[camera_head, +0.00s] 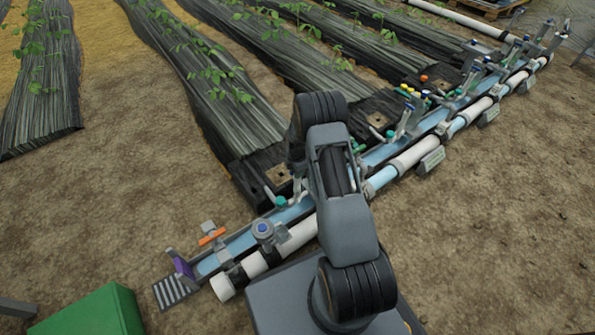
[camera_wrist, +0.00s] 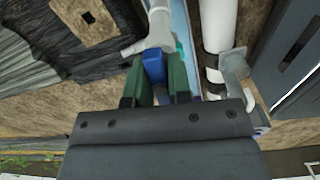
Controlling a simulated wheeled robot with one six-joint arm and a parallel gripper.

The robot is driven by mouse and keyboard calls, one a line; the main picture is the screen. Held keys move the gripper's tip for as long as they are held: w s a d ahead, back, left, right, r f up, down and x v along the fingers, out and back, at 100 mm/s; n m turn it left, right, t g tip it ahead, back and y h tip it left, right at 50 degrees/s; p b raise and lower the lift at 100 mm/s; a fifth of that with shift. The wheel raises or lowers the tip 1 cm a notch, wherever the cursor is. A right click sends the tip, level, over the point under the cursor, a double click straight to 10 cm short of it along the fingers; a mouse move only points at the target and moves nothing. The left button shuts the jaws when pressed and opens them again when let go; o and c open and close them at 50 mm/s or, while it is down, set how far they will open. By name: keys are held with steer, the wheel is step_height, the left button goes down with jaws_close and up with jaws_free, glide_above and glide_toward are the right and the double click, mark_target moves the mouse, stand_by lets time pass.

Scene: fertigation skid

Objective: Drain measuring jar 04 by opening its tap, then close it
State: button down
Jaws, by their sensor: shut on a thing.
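In the wrist view my gripper (camera_wrist: 157,80) has its two green fingers on either side of a blue piece (camera_wrist: 154,62), and is shut on it. The blue piece looks like a tap handle. It sits at the end of a pale grey fitting (camera_wrist: 158,25) beside a light blue channel (camera_wrist: 183,30). In the head view my arm hides the gripper and the blue piece. I cannot make out a jar marked 04 or read any label, and no liquid level shows.
A white pipe (camera_head: 290,240) and blue channel (camera_head: 240,246) run diagonally, with several fittings towards the upper right. An orange handle (camera_head: 212,236), a purple plate (camera_head: 182,267) and a blue-topped fitting (camera_head: 263,229) stand near the lower left. A green box (camera_head: 95,313) is at bottom left. Soil is open to the right.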

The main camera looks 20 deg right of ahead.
steer(key=m, duration=0.8)
steer(key=shift+m, duration=0.3)
steer(key=m, duration=0.9)
steer(key=c, duration=1)
jaws_free()
steer(key=shift+r, duration=0.1)
step_height(320, 180, up, 10)
steer(key=p, duration=0.6)
steer(key=shift+p, duration=0.3)
